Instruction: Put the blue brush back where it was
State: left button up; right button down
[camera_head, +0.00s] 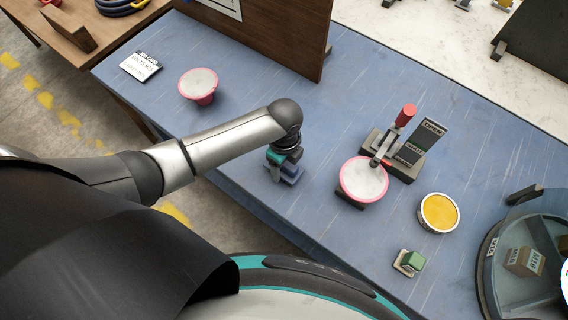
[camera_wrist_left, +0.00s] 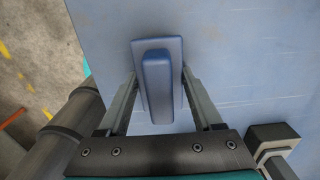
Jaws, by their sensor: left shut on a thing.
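The blue brush (camera_head: 292,178) is a small block with a raised blue grip on a flatter blue base. My left gripper (camera_head: 283,168) is shut on it near the front edge of the blue table. In the left wrist view, the brush (camera_wrist_left: 157,85) is between the two fingers of the left gripper (camera_wrist_left: 160,90), its grip facing the camera. The blue table surface is right around it; I cannot tell whether the brush touches it. No empty spot for the brush is clearly marked in view. My right gripper is not in view.
Another pink-rimmed spool (camera_head: 203,98) stands left. A yellow-filled dish (camera_head: 439,212), a green block (camera_head: 413,260) and a round tray (camera_head: 490,250) are right. A brown board (camera_head: 270,40) stands behind.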

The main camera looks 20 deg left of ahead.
pick_arm(q)
jog(key=shift+f, duration=0.15)
jog(key=o, duration=1.3)
notch_tip(320, 180, up, 12)
jog(key=shift+r+p, duration=0.25)
jog(key=shift+p, duration=0.9)
